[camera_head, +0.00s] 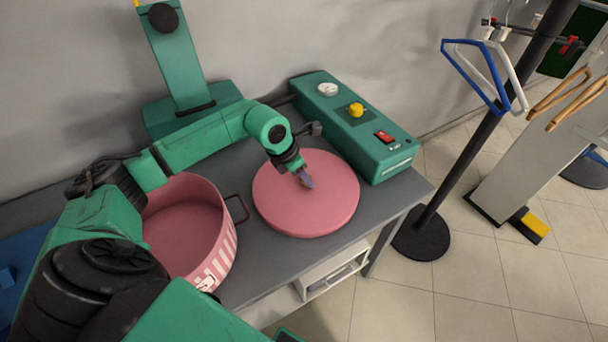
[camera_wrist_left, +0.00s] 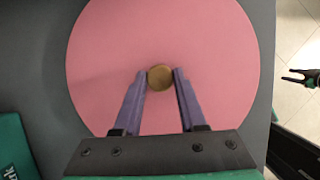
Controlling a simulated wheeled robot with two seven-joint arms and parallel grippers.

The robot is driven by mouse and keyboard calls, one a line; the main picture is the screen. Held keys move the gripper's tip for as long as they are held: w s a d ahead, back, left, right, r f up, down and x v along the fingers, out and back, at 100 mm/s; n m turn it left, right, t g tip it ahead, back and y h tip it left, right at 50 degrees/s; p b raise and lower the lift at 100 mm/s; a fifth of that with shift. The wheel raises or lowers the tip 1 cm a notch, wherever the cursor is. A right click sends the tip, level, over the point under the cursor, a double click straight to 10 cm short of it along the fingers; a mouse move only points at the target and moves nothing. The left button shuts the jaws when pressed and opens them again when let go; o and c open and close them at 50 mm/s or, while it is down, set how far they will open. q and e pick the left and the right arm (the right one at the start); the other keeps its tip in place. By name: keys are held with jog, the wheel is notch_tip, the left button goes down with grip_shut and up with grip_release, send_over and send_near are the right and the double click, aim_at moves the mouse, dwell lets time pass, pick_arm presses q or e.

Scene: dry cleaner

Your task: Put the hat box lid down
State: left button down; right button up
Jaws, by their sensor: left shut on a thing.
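The pink round hat box lid (camera_head: 325,215) lies flat on the grey table or just above it; I cannot tell if it touches. It also fills most of the left wrist view (camera_wrist_left: 100,60). My left gripper (camera_head: 306,181) reaches down to the lid's middle, shut on its round brass knob (camera_wrist_left: 160,77), one finger on each side. The pink hat box (camera_head: 188,230), open at the top, stands left of the lid, partly hidden by my left arm. My right gripper (camera_wrist_left: 300,78) appears as a small dark pair of spread jaws at the right edge of the left wrist view.
A green control box (camera_head: 352,125) with a yellow knob and red switch stands just beyond the lid at right. A green machine (camera_head: 178,70) stands by the wall. The table (camera_head: 407,192) ends close right of the lid. A black garment rack (camera_head: 465,160) stands beyond.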

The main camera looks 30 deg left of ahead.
pick_arm(q)
jog(key=shift+c, duration=2.3)
grip_release()
jog(key=shift+f, duration=0.1)
jog(key=shift+r+p, duration=0.35)
jog(key=b+v, duration=0.2)
jog(key=v, duration=0.9)
jog(key=shift+s+r+b, duration=0.15)
jog(key=shift+r+b, duration=0.15)
jog(key=shift+f, duration=0.1)
